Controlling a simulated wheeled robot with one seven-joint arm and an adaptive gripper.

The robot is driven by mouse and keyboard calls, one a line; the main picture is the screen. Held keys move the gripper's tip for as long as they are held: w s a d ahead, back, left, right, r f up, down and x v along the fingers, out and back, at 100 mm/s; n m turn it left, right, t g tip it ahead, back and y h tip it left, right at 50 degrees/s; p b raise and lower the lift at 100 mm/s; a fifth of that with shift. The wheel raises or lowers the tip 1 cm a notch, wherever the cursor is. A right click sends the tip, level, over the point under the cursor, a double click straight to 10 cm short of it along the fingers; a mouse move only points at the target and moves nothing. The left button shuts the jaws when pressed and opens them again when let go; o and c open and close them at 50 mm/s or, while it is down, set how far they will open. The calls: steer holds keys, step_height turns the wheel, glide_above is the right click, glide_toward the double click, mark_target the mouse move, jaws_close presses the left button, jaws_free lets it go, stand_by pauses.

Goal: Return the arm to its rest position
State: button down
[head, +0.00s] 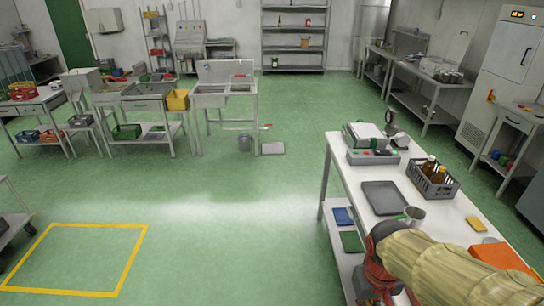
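My arm, with a beige ribbed cover and a red and dark joint, reaches in at the bottom right of the head view. It lies in front of the near end of a white-topped table (345,165). My gripper's fingers do not show, so whether it holds anything cannot be seen. The arm hides part of the table and its lower shelf.
On the table are a dark tray (383,198), a scale (372,157), a grey crate (432,182) with bottles, a metal cup (414,216), a yellow sponge (476,224) and an orange item (500,257). Green floor left of the table is clear, with a yellow-taped square (140,262).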

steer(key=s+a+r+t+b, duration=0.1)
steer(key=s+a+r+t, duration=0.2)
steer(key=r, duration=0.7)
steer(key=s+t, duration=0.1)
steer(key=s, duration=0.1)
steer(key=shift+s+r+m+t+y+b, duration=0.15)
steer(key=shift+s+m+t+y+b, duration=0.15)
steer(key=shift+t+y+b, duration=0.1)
